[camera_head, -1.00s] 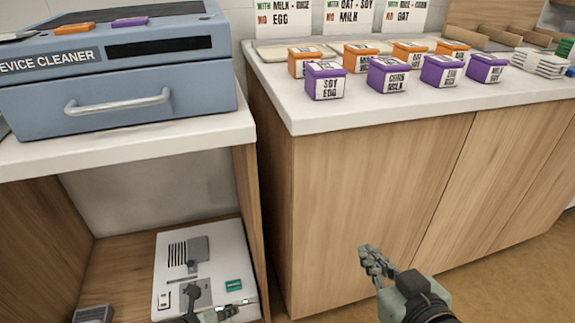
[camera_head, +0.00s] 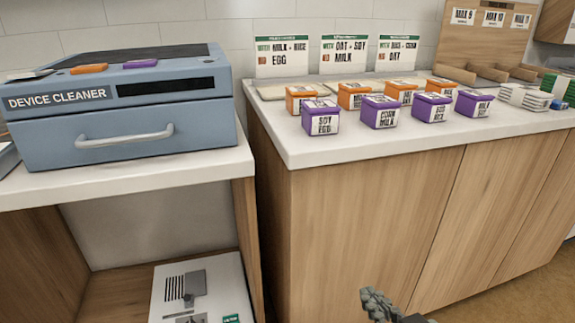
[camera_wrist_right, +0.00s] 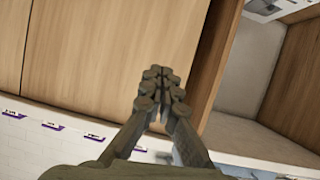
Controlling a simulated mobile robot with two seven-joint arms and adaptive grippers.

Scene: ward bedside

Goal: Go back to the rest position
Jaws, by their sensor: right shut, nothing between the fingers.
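My right gripper (camera_head: 376,303) is at the bottom edge of the head view, in front of the wooden cabinet (camera_head: 365,225) and below its counter top. In the right wrist view its fingers (camera_wrist_right: 160,92) are together with nothing between them. The cabinet's wooden face and an open shelf space (camera_wrist_right: 270,100) show beyond the fingers. My left gripper does not show in the head view now.
Purple tubs (camera_head: 320,118) and orange tubs (camera_head: 300,97) stand on the counter before upright cards. A blue device cleaner (camera_head: 120,120) sits on the left unit. A white panel (camera_head: 235,285) lies in the shelf below. The cabinet front's edge is close to my right gripper.

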